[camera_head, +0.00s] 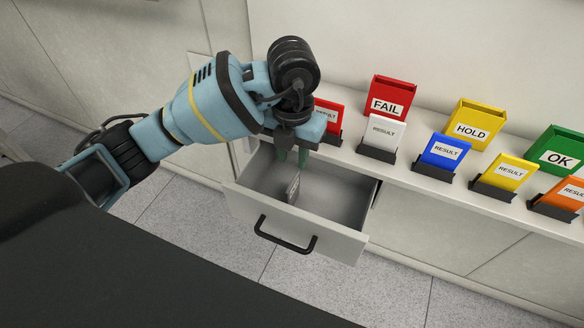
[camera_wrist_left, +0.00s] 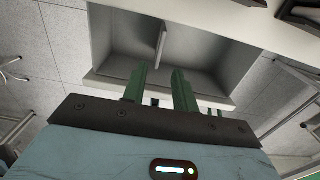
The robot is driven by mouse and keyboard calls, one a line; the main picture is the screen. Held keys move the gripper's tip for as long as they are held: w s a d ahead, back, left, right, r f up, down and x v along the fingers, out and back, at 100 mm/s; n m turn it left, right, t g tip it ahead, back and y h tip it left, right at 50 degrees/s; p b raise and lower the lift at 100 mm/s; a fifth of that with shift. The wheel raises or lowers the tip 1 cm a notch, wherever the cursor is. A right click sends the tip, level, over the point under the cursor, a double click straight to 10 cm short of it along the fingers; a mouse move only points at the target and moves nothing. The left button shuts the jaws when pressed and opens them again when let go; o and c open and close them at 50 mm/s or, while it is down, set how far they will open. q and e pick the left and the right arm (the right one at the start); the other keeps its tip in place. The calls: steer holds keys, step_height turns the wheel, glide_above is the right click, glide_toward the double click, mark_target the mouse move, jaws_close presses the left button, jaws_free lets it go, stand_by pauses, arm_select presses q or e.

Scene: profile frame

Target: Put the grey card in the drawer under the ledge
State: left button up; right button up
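A thin grey card (camera_head: 293,187) with a pale label is inside the open drawer (camera_head: 337,238), standing tilted near its middle. In the left wrist view the card (camera_wrist_left: 162,42) shows almost edge-on against the drawer's inside (camera_wrist_left: 205,52). The drawer is pulled out under the ledge (camera_head: 420,184) and has a black handle. My left gripper (camera_head: 291,156) points down over the back of the drawer. In the left wrist view its green fingers (camera_wrist_left: 160,75) are apart, with the card beyond their tips and no contact visible. My right gripper is not in view.
The ledge carries a white card (camera_head: 382,137) and red, blue (camera_head: 443,151), yellow (camera_head: 503,172) and orange cards in black stands. Behind them stand red FAIL (camera_head: 392,92), yellow HOLD (camera_head: 475,120) and green OK (camera_head: 562,152) holders. My left arm hides part of the red card.

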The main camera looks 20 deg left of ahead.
arm_select(q)
step_height(320, 180, up, 2)
steer(key=shift+r, duration=0.25)
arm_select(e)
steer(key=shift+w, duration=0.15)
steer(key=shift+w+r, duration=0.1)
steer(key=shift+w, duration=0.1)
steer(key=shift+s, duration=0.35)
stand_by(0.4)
